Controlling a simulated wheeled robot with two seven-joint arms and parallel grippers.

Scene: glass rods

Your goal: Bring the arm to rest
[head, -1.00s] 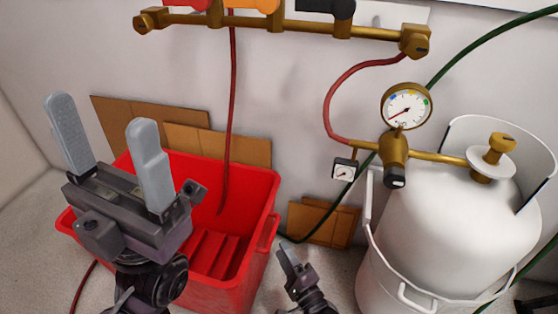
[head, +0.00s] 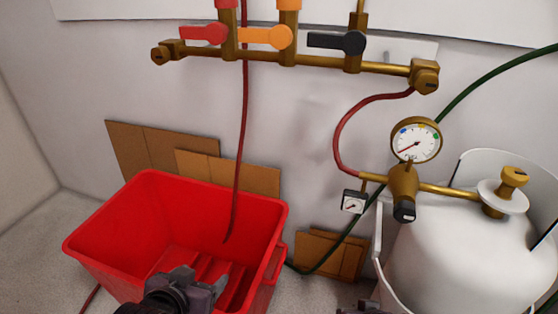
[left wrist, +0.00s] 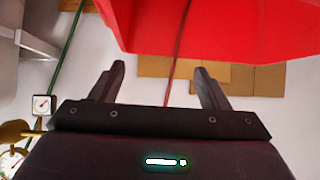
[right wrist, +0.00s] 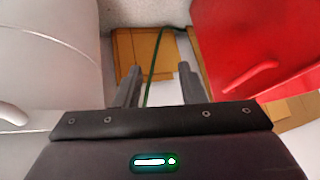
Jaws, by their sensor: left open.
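My left gripper (head: 188,290) shows at the bottom edge of the head view, low in front of the red crate. Only part of it is in the picture there. In the left wrist view its two fingers (left wrist: 160,70) stand wide apart with nothing between them. My right gripper (right wrist: 159,70) has its fingers apart and empty in the right wrist view. In the head view only a small dark bit of it shows at the bottom edge (head: 364,308).
A red crate (head: 105,235) stands on the floor at left. A white gas tank (head: 455,255) stands at right with a round gauge (head: 416,139). A brass pipe (head: 330,62) with red, orange and black levers runs along the wall. Cardboard pieces (head: 160,147) lean there.

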